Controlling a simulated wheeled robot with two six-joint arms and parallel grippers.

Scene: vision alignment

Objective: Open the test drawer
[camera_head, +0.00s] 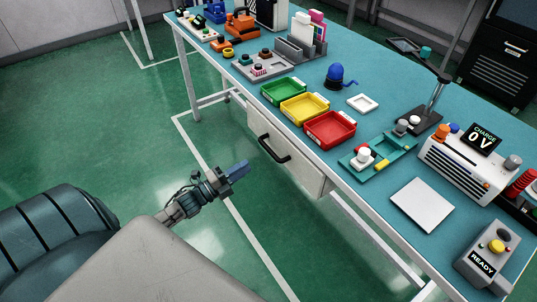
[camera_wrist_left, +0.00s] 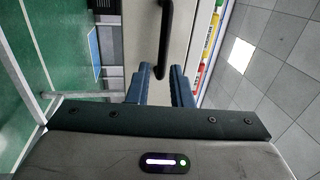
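The test drawer (camera_head: 290,165) is a pale box front under the teal workbench, and it looks shut. Its black bar handle (camera_head: 273,148) is on the front face. My left gripper (camera_head: 240,169) has blue fingers and is in front of the drawer, a short gap from the handle. In the left wrist view the two fingers (camera_wrist_left: 160,88) are apart with nothing held. The handle (camera_wrist_left: 165,40) shows beyond them there, its near end lined up between the fingertips. The drawer front (camera_wrist_left: 190,50) fills the middle of that view. My right gripper is not in view.
The workbench (camera_head: 385,210) stands above the drawer, with green, yellow and red trays (camera_head: 330,130) near its front edge. A charger (camera_head: 465,165) and a READY box (camera_head: 487,252) stand to the right. The green floor (camera_head: 130,130) left of the bench is clear.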

